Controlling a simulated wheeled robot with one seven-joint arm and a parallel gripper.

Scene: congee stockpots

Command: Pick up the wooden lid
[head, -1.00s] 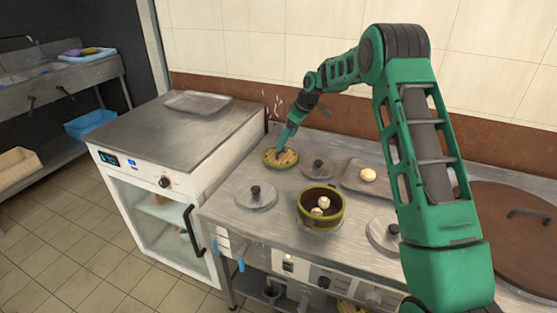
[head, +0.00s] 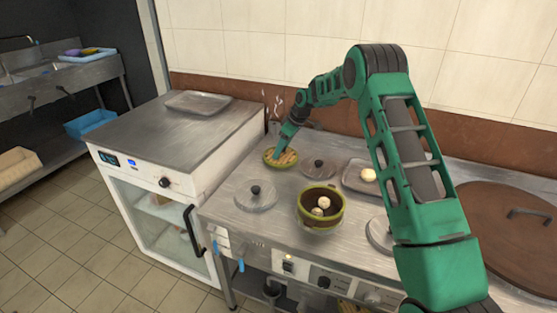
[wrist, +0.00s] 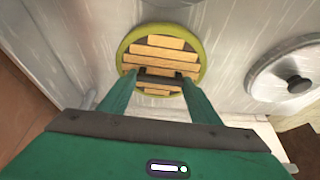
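The wooden lid (head: 281,159) is round, with pale slats and a yellow-green rim, and lies at the back left of the metal stove top. In the wrist view the lid (wrist: 160,48) lies straight ahead, with a dark bar handle across its near part. My gripper (wrist: 159,84) is open, its two green fingers spread to the left and right of the handle's ends. Gaps show between the fingers and the handle. In the head view my gripper (head: 284,147) points down over the lid and hides part of it.
A pot with pale round items (head: 321,206) stands right of a metal lid (head: 255,195). Another metal lid (head: 319,167) is close to the right of the wooden lid. A tray (head: 358,180) lies farther right. The tiled wall (head: 310,50) is behind.

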